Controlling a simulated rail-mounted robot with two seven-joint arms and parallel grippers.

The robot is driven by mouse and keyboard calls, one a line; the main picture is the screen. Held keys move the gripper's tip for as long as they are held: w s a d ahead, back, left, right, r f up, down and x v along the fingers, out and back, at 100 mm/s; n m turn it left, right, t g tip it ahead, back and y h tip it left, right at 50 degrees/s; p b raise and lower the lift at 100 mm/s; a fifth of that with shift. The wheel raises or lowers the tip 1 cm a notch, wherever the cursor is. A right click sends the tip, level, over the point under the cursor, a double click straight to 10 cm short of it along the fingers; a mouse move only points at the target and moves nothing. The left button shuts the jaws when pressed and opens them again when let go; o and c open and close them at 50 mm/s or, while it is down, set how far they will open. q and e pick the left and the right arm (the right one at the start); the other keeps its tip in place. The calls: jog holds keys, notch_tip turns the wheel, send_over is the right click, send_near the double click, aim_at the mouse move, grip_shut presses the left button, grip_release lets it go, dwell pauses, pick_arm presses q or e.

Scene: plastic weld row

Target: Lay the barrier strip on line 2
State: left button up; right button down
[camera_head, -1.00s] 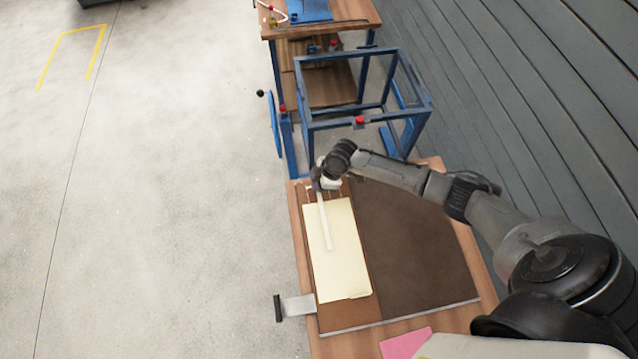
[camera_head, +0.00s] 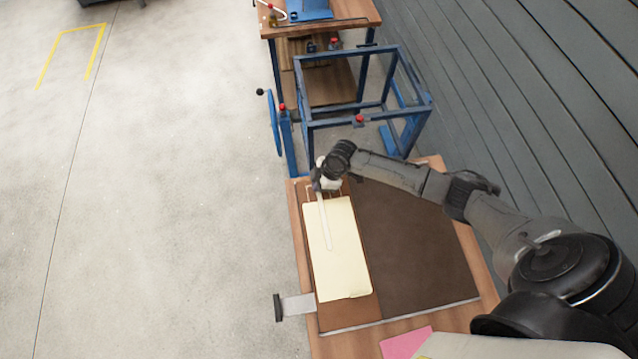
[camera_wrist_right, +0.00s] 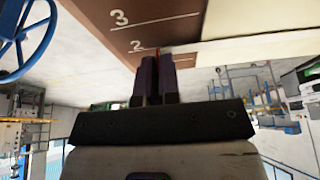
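The barrier strip is a thin pale strip (camera_head: 325,225) that runs lengthwise over a cream sheet (camera_head: 345,255) in the head view. Its far end reaches my right gripper (camera_head: 318,183), at the sheet's far edge. In the wrist view the right gripper's dark fingers (camera_wrist_right: 157,75) are close together over the brown board (camera_wrist_right: 125,25), at the line marked 2 (camera_wrist_right: 137,46). The line marked 3 (camera_wrist_right: 118,17) lies beyond it. The fingers look shut on the strip's end, but they hide the grip itself. I cannot tell whether the strip touches the sheet. My left gripper is out of view.
The sheet lies on a brown board (camera_head: 420,250) on a wooden table (camera_head: 300,235). A metal bracket with a dark end (camera_head: 295,306) sticks out at the left edge. A blue frame (camera_head: 370,120) stands behind the table. A pink sheet (camera_head: 405,343) lies near the front. Open floor is at left.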

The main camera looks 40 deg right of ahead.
jog(key=c, duration=0.8)
grip_release()
jog(key=shift+c, duration=0.2)
jog(key=shift+r+p, duration=0.75)
notch_tip(320, 180, up, 6)
jog(key=p, duration=0.5)
jog(key=shift+f, duration=0.2)
